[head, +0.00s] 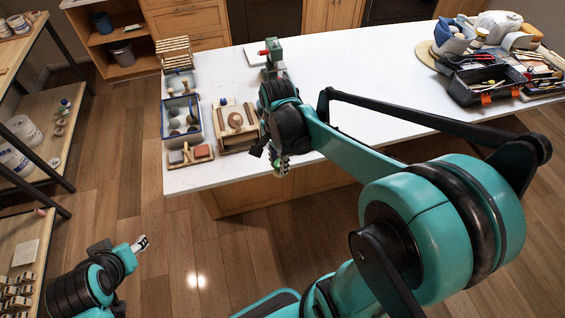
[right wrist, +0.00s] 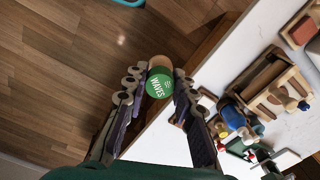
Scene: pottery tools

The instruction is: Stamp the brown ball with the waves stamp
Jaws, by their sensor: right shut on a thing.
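My right gripper (head: 279,164) hangs just off the front edge of the white table. In the right wrist view its fingers (right wrist: 157,88) are shut on the waves stamp (right wrist: 160,84), which has a green end lettered "WAVES" and a light brown body. A round brown thing (head: 236,120), perhaps the brown ball, sits in a wooden frame (head: 222,141) to the left of the right gripper; I cannot tell its shape for sure. My left gripper (head: 141,244) is low over the floor, away from the table, and its fingers are too small to read.
A blue-rimmed tray (head: 164,122) with several round things stands left of the frame. Small red and grey blocks (head: 202,152) lie at the front left corner. A green clamp-like tool (head: 273,54) stands behind my right arm. The table's middle (head: 345,65) is clear; a toolbox (head: 464,92) is at right.

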